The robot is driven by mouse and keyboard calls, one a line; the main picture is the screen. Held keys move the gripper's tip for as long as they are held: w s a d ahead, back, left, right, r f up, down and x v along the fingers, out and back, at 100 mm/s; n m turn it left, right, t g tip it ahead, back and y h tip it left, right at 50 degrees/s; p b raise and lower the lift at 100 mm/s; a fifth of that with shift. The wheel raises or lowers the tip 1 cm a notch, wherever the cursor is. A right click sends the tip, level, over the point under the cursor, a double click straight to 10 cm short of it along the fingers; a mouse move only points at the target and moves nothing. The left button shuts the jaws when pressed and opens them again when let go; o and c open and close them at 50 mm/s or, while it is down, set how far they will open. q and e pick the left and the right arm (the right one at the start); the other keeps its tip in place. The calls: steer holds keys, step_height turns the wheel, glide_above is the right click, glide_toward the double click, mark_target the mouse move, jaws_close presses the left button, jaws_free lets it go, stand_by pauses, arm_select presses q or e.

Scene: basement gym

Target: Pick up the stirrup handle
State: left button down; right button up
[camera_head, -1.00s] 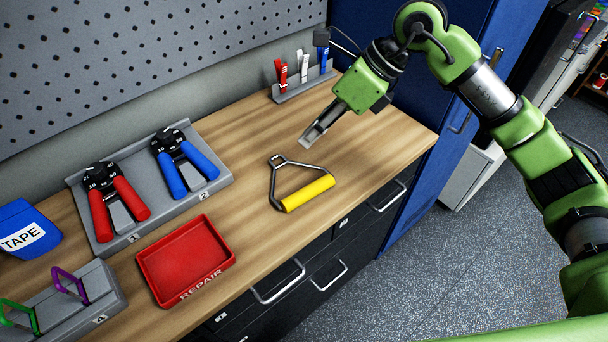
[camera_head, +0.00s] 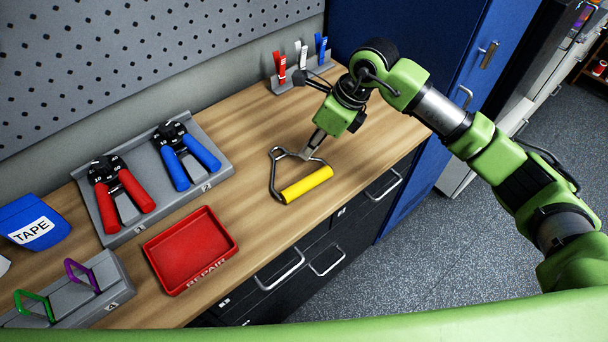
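The stirrup handle has a yellow grip (camera_head: 307,185) and a grey metal frame. It lies flat on the wooden workbench (camera_head: 250,220), right of the red tray. My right gripper (camera_head: 308,154) points down at the far right side of the handle's frame, over or touching the metal. Its fingertips look close together, and I cannot tell whether they are open or shut on the frame. My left gripper does not show.
A red REPAIR tray (camera_head: 234,243) is left of the handle. Red-handled (camera_head: 133,190) and blue-handled (camera_head: 203,153) grip trainers rest in a grey holder. A clip rack (camera_head: 290,84) stands at the back. Black drawers (camera_head: 300,262) are below the front edge.

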steer(key=shift+x, duration=1.4)
steer(key=shift+a+r, duration=0.1)
jaws_close()
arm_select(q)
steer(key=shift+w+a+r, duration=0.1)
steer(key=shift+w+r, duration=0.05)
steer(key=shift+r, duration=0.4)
arm_select(e)
steer(key=shift+w, duration=0.1)
